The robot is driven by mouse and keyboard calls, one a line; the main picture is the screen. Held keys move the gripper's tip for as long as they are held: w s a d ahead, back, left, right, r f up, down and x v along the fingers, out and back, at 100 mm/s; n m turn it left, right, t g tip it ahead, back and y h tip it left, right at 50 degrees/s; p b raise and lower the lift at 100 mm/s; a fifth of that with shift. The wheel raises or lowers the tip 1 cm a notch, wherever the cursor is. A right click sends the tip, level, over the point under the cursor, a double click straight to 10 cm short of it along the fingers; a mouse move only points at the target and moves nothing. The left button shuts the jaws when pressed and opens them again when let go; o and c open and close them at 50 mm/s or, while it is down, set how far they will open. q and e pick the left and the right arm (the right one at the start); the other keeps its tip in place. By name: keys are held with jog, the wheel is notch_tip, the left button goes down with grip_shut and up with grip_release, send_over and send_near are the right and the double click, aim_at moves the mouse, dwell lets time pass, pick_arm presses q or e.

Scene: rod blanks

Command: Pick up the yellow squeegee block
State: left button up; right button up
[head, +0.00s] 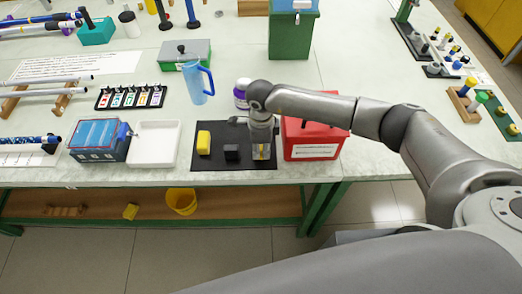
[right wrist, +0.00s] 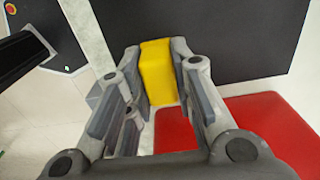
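My right gripper (head: 261,155) is over the right end of a black mat (head: 207,163) on the table, pointing down. Its fingers are closed on the two sides of a yellow block (right wrist: 158,72), which fills the gap between the pads in the right wrist view. In the head view only a little yellow shows between the fingers. I cannot tell whether this block touches the mat. Another yellow block (head: 204,142) lies at the mat's left end, clear of the gripper. My left gripper is not in view.
A dark block (head: 232,152) lies on the mat just left of my right gripper. A red box (head: 314,139) stands close on its right. A purple-and-white jar (head: 241,93) stands behind. A white tray (head: 154,145) is left of the mat.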

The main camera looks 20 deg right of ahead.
grip_shut()
jog(key=shift+r+b, duration=0.45)
jog(key=shift+r, duration=0.05)
jog(key=s+a+r+b, duration=0.5)
jog(key=s+a+r, duration=0.4)
jog(key=a+r, duration=0.2)
jog(key=shift+r+b, duration=0.3)
jog(key=shift+r, duration=0.2)
